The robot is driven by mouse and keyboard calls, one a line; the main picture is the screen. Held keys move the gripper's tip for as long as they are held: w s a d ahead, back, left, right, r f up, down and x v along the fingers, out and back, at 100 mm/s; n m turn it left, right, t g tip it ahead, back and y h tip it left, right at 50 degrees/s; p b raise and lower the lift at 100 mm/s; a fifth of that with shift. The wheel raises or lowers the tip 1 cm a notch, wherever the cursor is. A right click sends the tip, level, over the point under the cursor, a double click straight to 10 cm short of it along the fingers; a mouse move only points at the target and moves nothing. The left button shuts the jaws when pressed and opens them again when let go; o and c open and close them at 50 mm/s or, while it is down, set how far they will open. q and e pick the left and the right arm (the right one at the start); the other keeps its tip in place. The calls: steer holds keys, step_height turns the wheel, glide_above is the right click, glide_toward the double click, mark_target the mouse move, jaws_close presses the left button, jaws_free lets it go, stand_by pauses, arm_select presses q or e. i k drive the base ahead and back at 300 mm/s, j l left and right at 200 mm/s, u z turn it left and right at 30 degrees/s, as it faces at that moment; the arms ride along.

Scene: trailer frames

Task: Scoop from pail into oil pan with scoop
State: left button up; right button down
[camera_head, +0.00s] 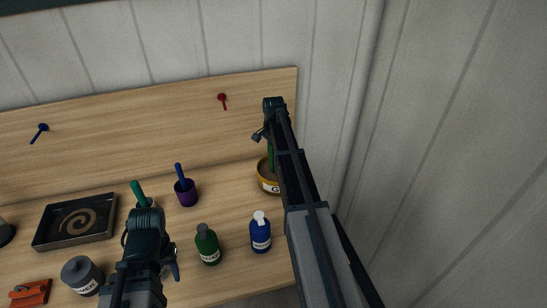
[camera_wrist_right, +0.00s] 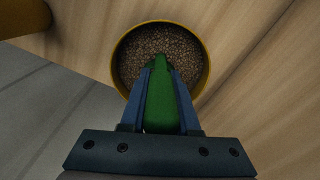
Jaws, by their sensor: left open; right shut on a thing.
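The pail (camera_head: 267,186) is a round yellow tub with a white label at the back right of the bench, partly hidden by my right arm. In the right wrist view, the pail (camera_wrist_right: 117,62) holds brown grains. My right gripper (camera_wrist_right: 160,72) is shut on a green scoop (camera_wrist_right: 168,105), pointing down at the pail; the scoop's lower end overlaps the grains, and its depth is unclear. The scoop also shows in the head view (camera_head: 271,155). A dark square oil pan (camera_head: 104,206) with a tan spiral inside lies at the left. My left gripper (camera_head: 172,262) is open near the front, right of the pan.
A purple cup (camera_head: 187,196) with a blue handle and a green handle (camera_head: 138,193) stand behind my left gripper. A wall (camera_head: 430,150) bounds the right.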

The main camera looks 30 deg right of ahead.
mark_target(87, 220)
steer(key=j, duration=0.3)
steer(key=i+j+u, duration=0.2)
steer(key=j, duration=0.15)
steer(key=i+j+u, duration=0.15)
steer(key=j, duration=0.2)
steer(key=i+j+z, duration=0.1)
steer(key=j, duration=0.3)
steer(key=i+j, duration=0.1)
steer(key=j, duration=0.35)
steer(key=i+j+z, duration=0.15)
steer(key=j, duration=0.3)
steer(key=k+l, duration=0.05)
